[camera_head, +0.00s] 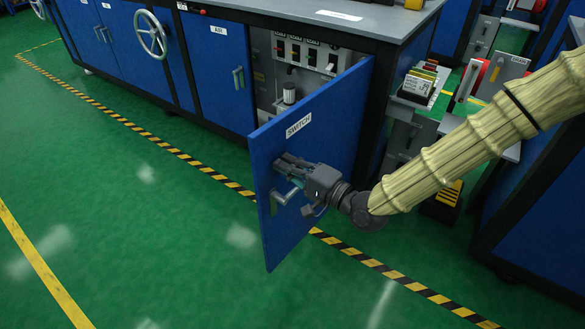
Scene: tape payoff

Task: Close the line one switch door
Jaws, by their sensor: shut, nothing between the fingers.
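The blue switch door (336,124), labelled SWITCH, stands open and swung out from the bench cabinet. Its hinge side is at the right of the opening, and its free edge points toward the lower left. Behind it, the open compartment (263,75) shows switches and a grey knob. My gripper (283,170) is at the outer face of the door, by the metal handle (286,194). Its fingers are shut and look empty, close to the handle. I cannot tell whether they touch the door or the handle.
A shut blue door labelled AUX (217,70) is left of the opening, with a handwheel (151,34) farther left. Right of the door are a stand with cards (418,84) and more blue cabinets. The green floor (150,220) in front is clear, with striped tape.

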